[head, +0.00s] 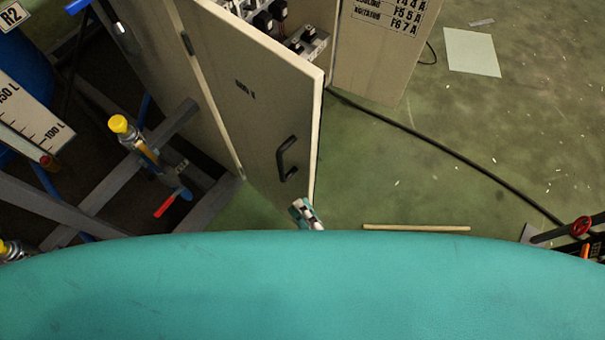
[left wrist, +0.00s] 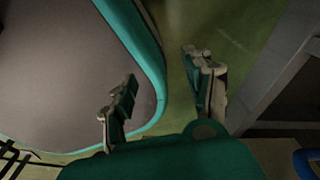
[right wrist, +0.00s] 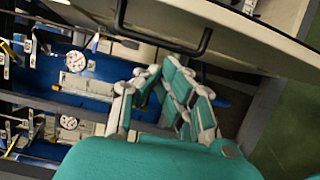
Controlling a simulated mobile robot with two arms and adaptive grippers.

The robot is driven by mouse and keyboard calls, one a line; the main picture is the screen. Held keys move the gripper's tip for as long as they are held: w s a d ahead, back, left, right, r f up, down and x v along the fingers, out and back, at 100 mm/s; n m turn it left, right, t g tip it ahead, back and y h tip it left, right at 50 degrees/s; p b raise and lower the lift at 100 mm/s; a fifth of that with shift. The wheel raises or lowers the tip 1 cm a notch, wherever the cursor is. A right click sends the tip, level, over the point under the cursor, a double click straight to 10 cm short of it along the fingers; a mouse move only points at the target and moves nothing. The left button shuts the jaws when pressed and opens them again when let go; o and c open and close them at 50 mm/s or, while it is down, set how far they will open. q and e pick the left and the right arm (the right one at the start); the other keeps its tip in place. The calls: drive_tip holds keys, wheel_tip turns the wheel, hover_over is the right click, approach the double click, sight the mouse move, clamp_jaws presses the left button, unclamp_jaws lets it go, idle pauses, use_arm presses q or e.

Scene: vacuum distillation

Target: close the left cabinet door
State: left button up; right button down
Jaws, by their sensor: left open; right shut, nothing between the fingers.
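The left cabinet door (head: 255,100) is a beige panel standing open in the head view, with cabinet contents visible behind its top edge. Its black bar handle (head: 287,158) is near the free edge, and the handle also shows at the top of the right wrist view (right wrist: 165,42). My right gripper (head: 307,213) is just below the handle near the door's lower corner, partly hidden by my teal body. In the right wrist view the right gripper (right wrist: 155,75) is shut and empty, apart from the handle. My left gripper (left wrist: 160,68) is open and empty, away from the door.
The other cabinet door (head: 375,45) stands open with a label sheet. A grey frame with a yellow-capped valve (head: 120,124) stands left. A black cable (head: 440,143) and a wooden stick (head: 416,228) lie on the green floor, which is mostly clear at right.

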use_arm(q)
drive_tip(key=shift+w+a+r+p, duration=0.1)
drive_tip(key=shift+a+r+p, duration=0.5)
drive_tip(key=shift+r+p, duration=0.25)
use_arm(e)
drive_tip(key=w, duration=0.7)
drive_tip(key=shift+w+a, duration=0.15)
use_arm(q)
drive_tip(key=shift+r, duration=0.1)
